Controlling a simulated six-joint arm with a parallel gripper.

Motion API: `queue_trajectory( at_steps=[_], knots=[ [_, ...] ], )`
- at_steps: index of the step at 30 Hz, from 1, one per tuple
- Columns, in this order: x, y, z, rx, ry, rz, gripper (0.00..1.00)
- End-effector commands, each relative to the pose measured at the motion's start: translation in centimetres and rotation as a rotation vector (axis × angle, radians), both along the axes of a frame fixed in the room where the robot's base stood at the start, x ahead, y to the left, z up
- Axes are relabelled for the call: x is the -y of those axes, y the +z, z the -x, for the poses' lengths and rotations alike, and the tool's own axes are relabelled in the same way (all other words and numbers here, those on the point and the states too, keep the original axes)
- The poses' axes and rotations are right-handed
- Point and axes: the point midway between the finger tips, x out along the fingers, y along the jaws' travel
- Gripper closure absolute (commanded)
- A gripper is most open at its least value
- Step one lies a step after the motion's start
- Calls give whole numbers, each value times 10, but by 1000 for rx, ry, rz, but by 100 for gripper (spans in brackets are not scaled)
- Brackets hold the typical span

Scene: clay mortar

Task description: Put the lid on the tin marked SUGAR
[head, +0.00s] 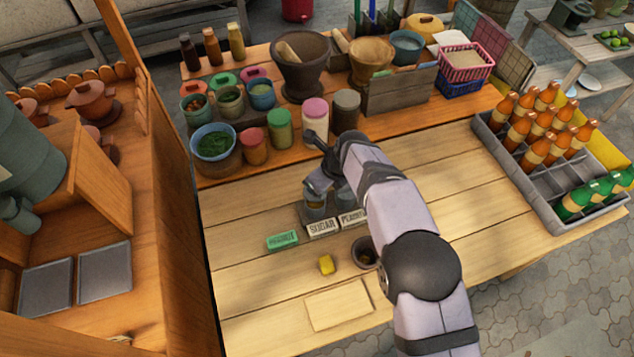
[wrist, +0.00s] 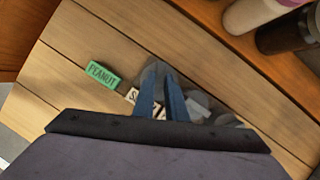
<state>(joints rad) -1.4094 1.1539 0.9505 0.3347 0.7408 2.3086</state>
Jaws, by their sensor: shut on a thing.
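The white SUGAR label (head: 323,228) stands at the front of a small dark rack on the table; it also shows partly in the wrist view (wrist: 132,96), covered by my fingers. A grey-blue tin (head: 315,211) is behind that label, mostly under my gripper (head: 317,188). In the wrist view my gripper's blue fingers (wrist: 163,80) are shut on a greyish round thing (wrist: 150,76), apparently the lid, over or close to the SUGAR tin. Whether it touches the tin I cannot tell. A second white label (head: 354,218) beginning with P is beside it, partly behind my arm.
A green PEANUT block (head: 283,240) lies left of the rack. Several jars stand behind; a bottle crate (head: 558,205) is at right.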

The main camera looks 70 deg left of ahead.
Motion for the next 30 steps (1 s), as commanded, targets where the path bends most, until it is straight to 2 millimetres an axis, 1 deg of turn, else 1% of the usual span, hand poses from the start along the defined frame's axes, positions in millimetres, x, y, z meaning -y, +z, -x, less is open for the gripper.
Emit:
queue_trajectory(
  at_steps=[1,6,13,18,30],
  knots=[
    [0,-6,0,0,0,0,100],
    [0,-19,0,0,0,0,100],
    [0,-32,0,0,0,-1,100],
    [0,-35,0,1,1,-1,100],
    [0,-35,0,0,1,-1,100]
  ],
)
